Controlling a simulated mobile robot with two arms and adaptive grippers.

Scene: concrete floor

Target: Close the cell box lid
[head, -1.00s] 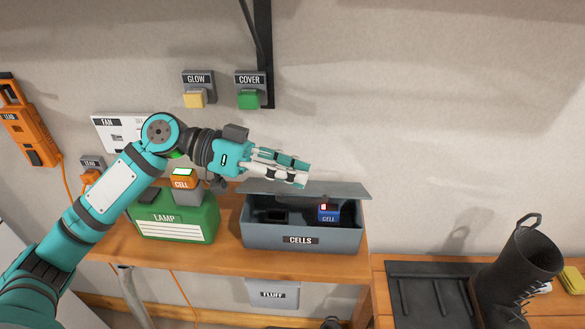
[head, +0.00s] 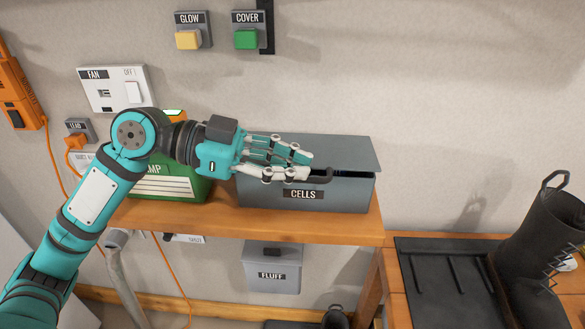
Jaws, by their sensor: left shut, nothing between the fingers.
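The grey cell box (head: 347,196), labelled CELLS, stands on the wooden shelf in the head view. Its grey lid (head: 345,152) is lowered almost flat over the box, with a thin dark gap at the front right. A dark handle (head: 322,177) shows at the lid's front edge. My left gripper (head: 306,166) is shut and empty, its fingers lying across the lid's front left part. I cannot tell whether they press on the lid. The box's inside is hidden. My right gripper is out of view.
The green lamp box (head: 172,186) stands left of the cell box, partly behind my arm. The FLUFF bin (head: 272,275) hangs below the shelf (head: 330,228). A black boot (head: 540,235) and dark tray (head: 450,285) are at right. Wall buttons are above.

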